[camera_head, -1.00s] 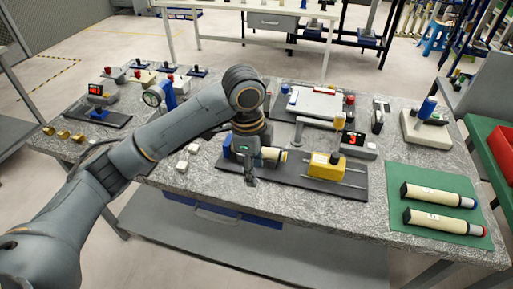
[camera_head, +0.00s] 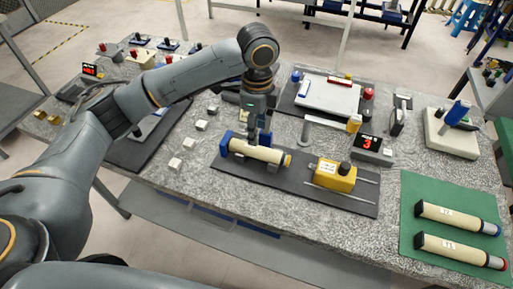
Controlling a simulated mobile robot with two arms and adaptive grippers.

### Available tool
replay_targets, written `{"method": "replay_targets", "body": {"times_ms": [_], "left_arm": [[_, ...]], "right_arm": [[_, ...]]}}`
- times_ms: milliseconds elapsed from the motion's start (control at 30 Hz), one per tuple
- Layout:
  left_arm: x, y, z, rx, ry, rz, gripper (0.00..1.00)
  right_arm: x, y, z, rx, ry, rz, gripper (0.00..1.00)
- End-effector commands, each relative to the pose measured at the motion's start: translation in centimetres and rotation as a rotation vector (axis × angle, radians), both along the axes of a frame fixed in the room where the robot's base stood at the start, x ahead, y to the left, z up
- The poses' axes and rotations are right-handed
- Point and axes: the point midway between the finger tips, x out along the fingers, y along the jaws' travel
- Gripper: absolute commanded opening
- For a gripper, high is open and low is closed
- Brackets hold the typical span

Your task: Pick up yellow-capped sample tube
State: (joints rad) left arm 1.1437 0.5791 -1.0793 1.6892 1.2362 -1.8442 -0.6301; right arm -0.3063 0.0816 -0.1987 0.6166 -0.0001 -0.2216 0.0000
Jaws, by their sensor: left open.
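The yellow-capped sample tube (camera_head: 257,151) is cream coloured and lies on its side on a dark plate (camera_head: 285,181) on the stone-topped bench. Its yellow cap (camera_head: 287,160) points right, and its left end is at a blue block (camera_head: 225,144). My left gripper (camera_head: 260,139) points down, open, over the middle of the tube. The fingertips are close to the tube's upper side; I cannot tell whether they touch it. My right gripper is not in view.
A yellow block with a black knob (camera_head: 332,176) sits on rails right of the tube. A red display (camera_head: 371,147) stands behind it. A green mat (camera_head: 418,190) with two other tubes (camera_head: 450,215) lies at right. Small white blocks (camera_head: 188,143) stand left.

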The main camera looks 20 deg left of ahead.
Motion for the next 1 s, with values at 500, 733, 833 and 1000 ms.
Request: {"method": "replay_targets", "body": {"times_ms": [500,733,833,1000], "left_arm": [[0.1,0.6,-5.9,0.002,0.003,0.003,0.46],[0.2,0.5,-8.0,0.001,-0.001,0.001,0.46],[0.2,0.5,-8.1,0.000,-0.002,0.000,0.46],[0.2,0.5,-8.1,0.000,-0.002,0.000,0.32]], "right_arm": [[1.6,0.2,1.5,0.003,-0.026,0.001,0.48],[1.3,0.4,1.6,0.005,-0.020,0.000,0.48],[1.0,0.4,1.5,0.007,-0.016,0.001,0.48],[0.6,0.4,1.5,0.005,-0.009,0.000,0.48]]}}
